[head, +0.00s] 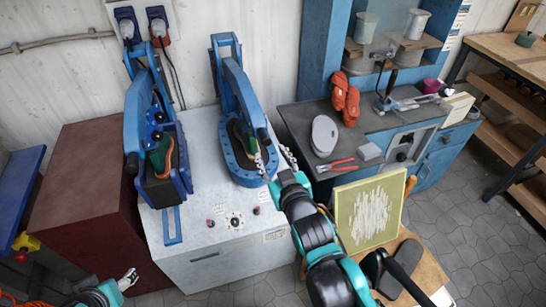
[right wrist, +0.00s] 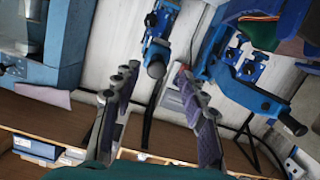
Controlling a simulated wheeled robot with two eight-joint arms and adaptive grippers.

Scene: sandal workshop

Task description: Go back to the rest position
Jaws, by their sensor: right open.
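My right gripper (head: 275,163) is in front of the right blue press (head: 236,95), close to its lower plate; I cannot tell if it touches. In the right wrist view its two fingers (right wrist: 157,85) stand wide apart with nothing between them. The right press holds a green and brown sandal piece (head: 244,138), partly hidden by the press. My left gripper (head: 128,278) is low at the bottom left, beside the dark red cabinet; its fingers are too small to read.
The left blue press (head: 150,110) holds another sandal piece (head: 163,155). Both presses stand on a white cabinet (head: 215,270). A dark workbench (head: 285,115) carries red pliers (head: 335,165) and an orange item (head: 345,98). A yellow-framed panel (head: 370,212) stands near my right arm.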

